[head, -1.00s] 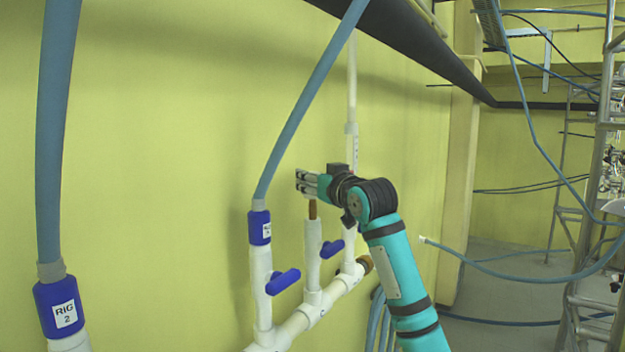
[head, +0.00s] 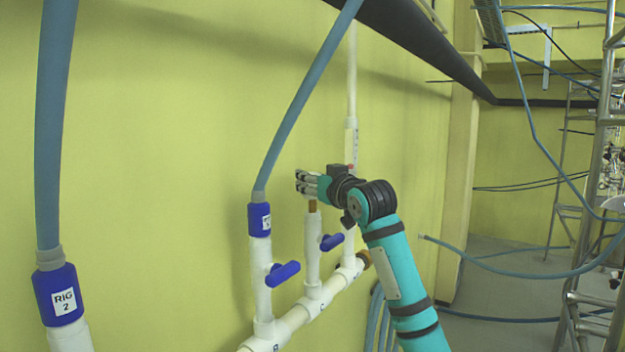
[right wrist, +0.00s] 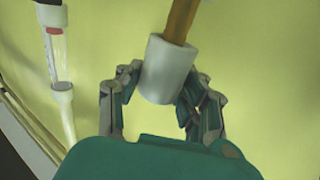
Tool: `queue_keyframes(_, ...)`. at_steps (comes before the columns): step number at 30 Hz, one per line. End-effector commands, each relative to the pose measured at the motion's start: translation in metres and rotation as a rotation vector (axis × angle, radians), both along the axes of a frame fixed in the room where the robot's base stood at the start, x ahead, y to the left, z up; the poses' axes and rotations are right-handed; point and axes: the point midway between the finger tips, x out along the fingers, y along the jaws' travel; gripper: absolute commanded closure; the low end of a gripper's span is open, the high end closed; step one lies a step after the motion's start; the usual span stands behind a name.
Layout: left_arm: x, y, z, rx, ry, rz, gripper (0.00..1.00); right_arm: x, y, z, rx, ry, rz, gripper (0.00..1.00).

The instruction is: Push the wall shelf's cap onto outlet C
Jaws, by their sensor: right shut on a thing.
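My right gripper (head: 306,184) is at the top of the middle white branch of the manifold, marked C. In the right wrist view, the gripper (right wrist: 163,82) is shut on a white cylindrical cap (right wrist: 167,72), with a finger on each side. The brown stub of outlet C (head: 312,206) stands upright right under the fingers. In the right wrist view, the stub (right wrist: 181,20) meets the cap's end; how deep it sits inside is hidden. My left gripper is out of view.
A branch with a blue collar (head: 260,219) and hose stands left of outlet C. Blue valve handles (head: 283,273) stick out from the branches. A white pipe with a clear section (head: 351,150) rises behind my gripper. The RIG 2 hose connector (head: 59,296) is at far left.

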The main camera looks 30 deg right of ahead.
Motion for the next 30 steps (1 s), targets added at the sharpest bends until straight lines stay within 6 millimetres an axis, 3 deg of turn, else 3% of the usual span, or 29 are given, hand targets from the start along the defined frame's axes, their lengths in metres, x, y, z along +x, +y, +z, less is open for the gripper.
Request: queue_keyframes(30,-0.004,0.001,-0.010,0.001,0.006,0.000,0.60,0.000,-0.001,-0.016,0.000,-0.001,0.000,0.96)
